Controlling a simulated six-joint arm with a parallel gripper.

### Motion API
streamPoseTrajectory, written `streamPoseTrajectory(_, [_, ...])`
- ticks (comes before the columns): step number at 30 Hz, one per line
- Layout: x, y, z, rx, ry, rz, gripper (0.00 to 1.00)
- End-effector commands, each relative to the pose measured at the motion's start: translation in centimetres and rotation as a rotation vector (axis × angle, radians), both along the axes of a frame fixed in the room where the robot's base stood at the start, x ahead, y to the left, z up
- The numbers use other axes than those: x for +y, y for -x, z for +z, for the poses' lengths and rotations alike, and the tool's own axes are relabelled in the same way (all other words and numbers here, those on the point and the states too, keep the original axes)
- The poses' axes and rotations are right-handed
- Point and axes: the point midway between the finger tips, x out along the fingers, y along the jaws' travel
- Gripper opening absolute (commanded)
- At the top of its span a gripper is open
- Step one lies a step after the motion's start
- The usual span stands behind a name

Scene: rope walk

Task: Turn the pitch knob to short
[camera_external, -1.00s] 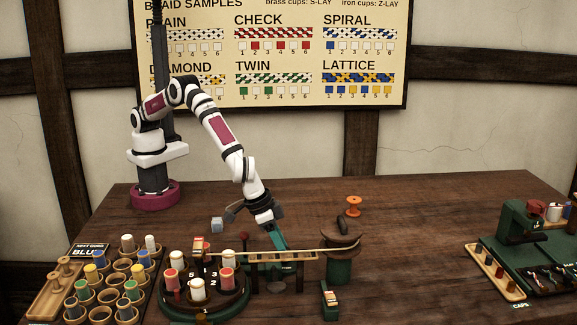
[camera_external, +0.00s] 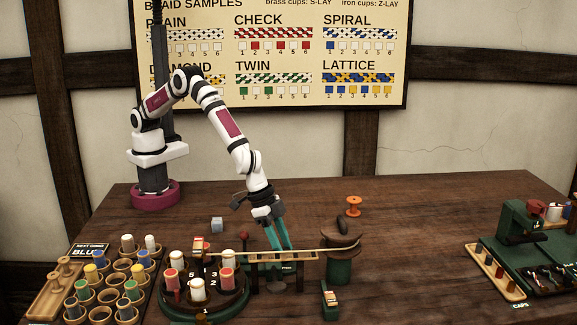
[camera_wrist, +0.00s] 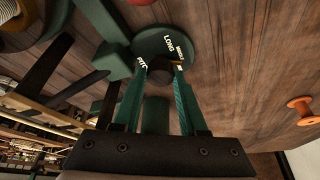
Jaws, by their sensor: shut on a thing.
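The pitch knob (camera_wrist: 160,72) is a small dark knob with a brass-coloured mark, on a round green dial (camera_wrist: 165,42) in the wrist view. White lettering on the dial reads LONG, with other words partly covered by the fingers. My gripper (camera_wrist: 161,68) has its two teal fingers on either side of the knob, shut on it. In the external view my gripper (camera_external: 280,247) reaches down behind the wooden rail (camera_external: 270,256), and the knob cannot be made out there. I cannot read the knob's exact setting.
A pale rope runs along the rail to a wooden drum (camera_external: 341,240) on a green stand at right. The round bobbin carrier (camera_external: 205,300) stands at left. An orange spool (camera_external: 353,206) lies behind the drum.

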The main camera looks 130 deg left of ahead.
Motion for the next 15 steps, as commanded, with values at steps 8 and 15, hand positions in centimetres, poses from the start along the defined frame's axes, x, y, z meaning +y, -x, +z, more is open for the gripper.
streamPoseTrajectory(8, [0.07, -0.06, 0.08, -0.002, 0.0, -0.032, 0.0])
streamPoseTrajectory(15, [0.06, -0.07, 0.09, -0.002, 0.0, -0.032, 0.0])
